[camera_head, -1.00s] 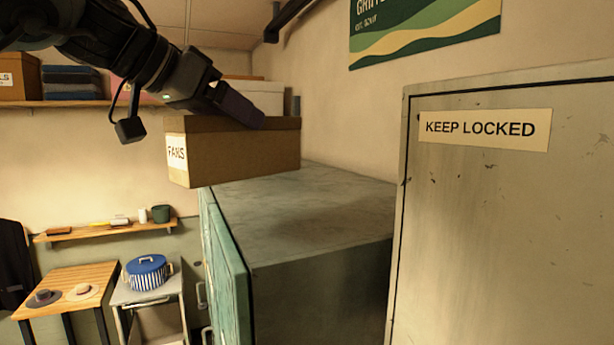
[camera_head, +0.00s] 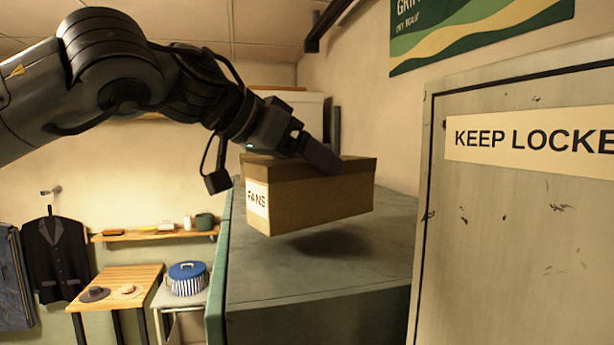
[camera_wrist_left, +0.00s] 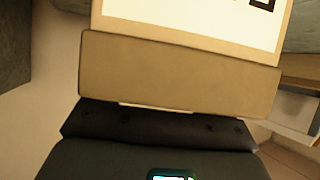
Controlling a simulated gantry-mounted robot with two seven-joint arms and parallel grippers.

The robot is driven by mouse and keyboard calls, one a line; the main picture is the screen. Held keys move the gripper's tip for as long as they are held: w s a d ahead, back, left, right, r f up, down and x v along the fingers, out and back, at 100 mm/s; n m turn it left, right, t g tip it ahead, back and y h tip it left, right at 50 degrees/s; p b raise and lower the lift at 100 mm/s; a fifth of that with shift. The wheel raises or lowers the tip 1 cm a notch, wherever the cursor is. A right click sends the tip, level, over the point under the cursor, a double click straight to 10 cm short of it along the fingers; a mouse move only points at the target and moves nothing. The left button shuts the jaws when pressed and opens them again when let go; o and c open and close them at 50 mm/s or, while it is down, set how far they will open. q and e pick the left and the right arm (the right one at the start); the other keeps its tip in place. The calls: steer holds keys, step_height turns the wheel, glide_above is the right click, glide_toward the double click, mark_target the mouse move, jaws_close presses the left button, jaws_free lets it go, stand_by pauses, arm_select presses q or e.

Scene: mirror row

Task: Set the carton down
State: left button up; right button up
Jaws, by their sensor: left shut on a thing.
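The carton (camera_head: 318,203) is a brown box with a darker lid and a white FANS label on its left end. My left gripper (camera_head: 318,156) is shut on it at the lid. The carton hangs, slightly tilted, above the grey-green top of a cabinet (camera_head: 300,275), with a shadow beneath it and a gap showing. In the left wrist view the carton (camera_wrist_left: 180,75) fills the upper middle, its pale label at the top, against my dark gripper (camera_wrist_left: 160,125). My right gripper is not in view.
A tall cabinet marked KEEP LOCKED (camera_head: 520,220) stands close on the right. A white box (camera_head: 300,115) is behind the carton. The cabinet top's near part is bare.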

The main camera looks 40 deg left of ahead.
arm_select(q)
step_height(320, 180, down, 2)
steer(key=shift+f, duration=0.25)
steer(key=shift+f, duration=0.1)
steer(key=o, duration=1.1)
steer(key=shift+f, duration=0.1)
steer(key=shift+o, duration=0.2)
steer(key=b+v, duration=0.2)
steer(key=v, duration=1)
steer(key=shift+b, duration=0.4)
steer(key=shift+s, duration=0.1)
